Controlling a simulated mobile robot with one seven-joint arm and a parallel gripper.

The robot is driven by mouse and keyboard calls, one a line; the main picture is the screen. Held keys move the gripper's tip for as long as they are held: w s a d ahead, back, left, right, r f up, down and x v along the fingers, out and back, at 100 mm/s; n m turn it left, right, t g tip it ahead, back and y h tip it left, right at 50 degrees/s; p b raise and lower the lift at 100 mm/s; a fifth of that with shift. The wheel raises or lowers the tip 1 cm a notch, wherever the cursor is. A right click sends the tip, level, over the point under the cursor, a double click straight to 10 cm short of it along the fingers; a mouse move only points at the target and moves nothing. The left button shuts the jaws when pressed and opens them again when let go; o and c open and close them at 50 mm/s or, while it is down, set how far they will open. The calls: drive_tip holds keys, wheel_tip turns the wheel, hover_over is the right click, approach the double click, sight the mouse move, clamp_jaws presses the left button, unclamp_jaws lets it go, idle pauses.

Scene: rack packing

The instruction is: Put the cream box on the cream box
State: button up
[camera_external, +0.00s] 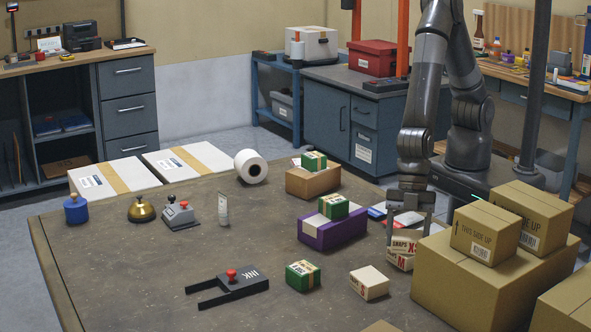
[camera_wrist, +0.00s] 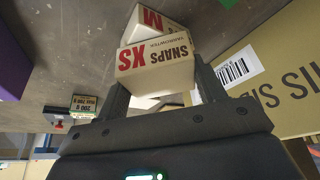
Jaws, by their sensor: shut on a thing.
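My gripper (camera_external: 409,222) points down at the right of the table, its fingers on either side of a small cream box marked SNAPS XS (camera_external: 404,245). In the wrist view, my gripper (camera_wrist: 163,82) is shut on this XS box (camera_wrist: 155,62). A cream box marked M (camera_external: 400,263) is directly below it and also shows behind it in the wrist view (camera_wrist: 150,20). The XS box appears on or just above the M box; I cannot tell whether they touch. Another cream box (camera_external: 369,283) lies on the table to the left and nearer the camera.
Large cardboard boxes (camera_external: 480,275) stand close to the right of my gripper. A purple box (camera_external: 332,232) with a green box on top is to the left. A green box (camera_external: 302,276) and a black INK holder (camera_external: 228,290) lie in front. The table's left front is clear.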

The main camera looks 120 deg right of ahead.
drive_tip(key=o, duration=1)
drive_tip(key=s+d+r+m, duration=0.1)
drive_tip(key=s+d+r, duration=0.25)
drive_tip(key=r, duration=0.25)
drive_tip(key=s+d+r+t+h, duration=0.1)
drive_tip(key=s+d+r, duration=0.1)
drive_tip(key=d+r, duration=0.3)
drive_tip(key=s+d+r+m, duration=0.1)
drive_tip(key=s+d+r, duration=0.1)
drive_tip(key=r, duration=0.5)
drive_tip(key=s+d+r+m, duration=0.2)
drive_tip(key=s+d+r, duration=0.1)
drive_tip(key=s+d, duration=0.2)
drive_tip(key=s+d+r+m+t+h, duration=0.1)
drive_tip(key=s+d+r+m, duration=0.1)
drive_tip(key=s+d, duration=0.4)
drive_tip(key=s+d+r+m+h, duration=0.1)
drive_tip(key=s+d+r+m, duration=0.2)
drive_tip(key=s+d, duration=0.3)
drive_tip(key=shift+s+r, duration=0.25)
drive_tip(key=shift+s, duration=0.9)
drive_tip(key=shift+s+r, duration=0.2)
drive_tip(key=shift+s, duration=0.9)
